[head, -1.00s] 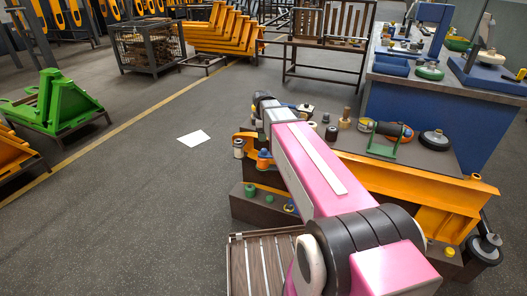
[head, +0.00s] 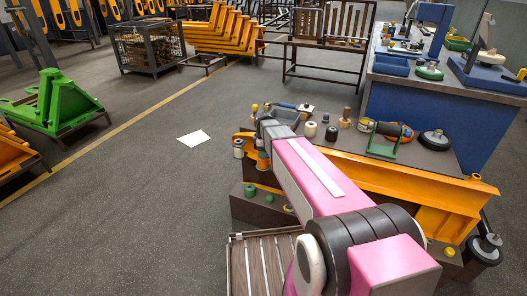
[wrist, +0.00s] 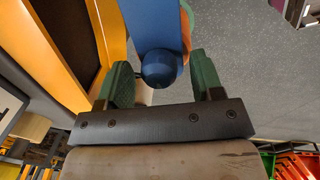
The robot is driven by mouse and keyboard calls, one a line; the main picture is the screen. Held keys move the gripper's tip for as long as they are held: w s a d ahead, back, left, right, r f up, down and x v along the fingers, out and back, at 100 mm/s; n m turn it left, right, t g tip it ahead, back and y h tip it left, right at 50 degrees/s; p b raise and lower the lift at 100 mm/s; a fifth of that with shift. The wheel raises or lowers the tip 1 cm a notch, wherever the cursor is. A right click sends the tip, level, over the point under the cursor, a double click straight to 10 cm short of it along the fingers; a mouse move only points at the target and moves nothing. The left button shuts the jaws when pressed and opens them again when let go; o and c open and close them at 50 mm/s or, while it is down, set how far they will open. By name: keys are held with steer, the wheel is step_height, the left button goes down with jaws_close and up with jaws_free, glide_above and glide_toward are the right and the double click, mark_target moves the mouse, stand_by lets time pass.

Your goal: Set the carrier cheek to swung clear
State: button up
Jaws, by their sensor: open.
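In the wrist view a blue piece with a rounded end (wrist: 162,68) sits between the two green fingers of my gripper (wrist: 160,85). The fingers are open, one on each side of it, with a visible gap at each side. An orange part (wrist: 186,20) shows behind its right edge. I cannot tell for sure which of these is the carrier cheek. In the head view an orange piece (head: 263,161) stands at the left end of the yellow-orange fork frame (head: 400,180), just below the end of my arm. My gripper is not clear there.
A dark bench top (head: 425,160) behind the frame holds a black wheel (head: 435,139), a green stand and small rollers. A slatted wooden pallet (head: 262,268) lies in front.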

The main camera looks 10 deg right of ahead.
steer(key=shift+c, duration=0.3)
jaws_close()
